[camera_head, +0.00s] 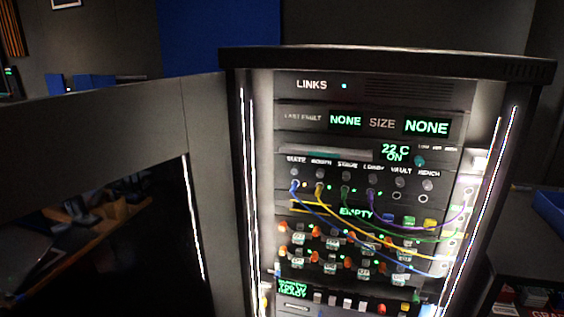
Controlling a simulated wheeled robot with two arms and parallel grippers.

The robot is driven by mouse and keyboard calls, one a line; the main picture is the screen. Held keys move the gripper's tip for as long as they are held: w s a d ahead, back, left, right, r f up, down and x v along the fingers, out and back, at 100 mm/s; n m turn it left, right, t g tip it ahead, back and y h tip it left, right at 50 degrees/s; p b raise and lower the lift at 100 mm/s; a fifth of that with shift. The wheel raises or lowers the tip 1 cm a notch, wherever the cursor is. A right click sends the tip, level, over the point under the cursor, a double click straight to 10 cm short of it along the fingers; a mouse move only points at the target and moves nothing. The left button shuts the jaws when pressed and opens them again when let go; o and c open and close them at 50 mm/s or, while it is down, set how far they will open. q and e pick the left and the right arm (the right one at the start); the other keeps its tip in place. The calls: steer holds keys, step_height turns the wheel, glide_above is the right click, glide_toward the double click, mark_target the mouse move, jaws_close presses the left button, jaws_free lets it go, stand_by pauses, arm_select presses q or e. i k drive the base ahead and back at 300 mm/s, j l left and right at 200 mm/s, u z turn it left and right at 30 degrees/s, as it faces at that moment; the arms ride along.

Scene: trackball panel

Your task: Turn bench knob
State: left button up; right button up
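The bench knob (428,184) is a small grey round knob at the right end of a row of similar knobs on the lit rack (390,54). The label above it appears to read BENCH. Below it is a ring-shaped socket (423,198) with no cable in it. The knob is too small for me to tell which way it points. Neither of my grippers shows in the head view.
Blue, yellow, green and purple cables (400,227) loop from the left sockets to the rack's right side. A dark panel (100,130) stands at left. Blue bins (548,212) sit at far right.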

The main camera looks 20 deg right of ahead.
mark_target(427, 184)
steer(key=z, duration=1.45)
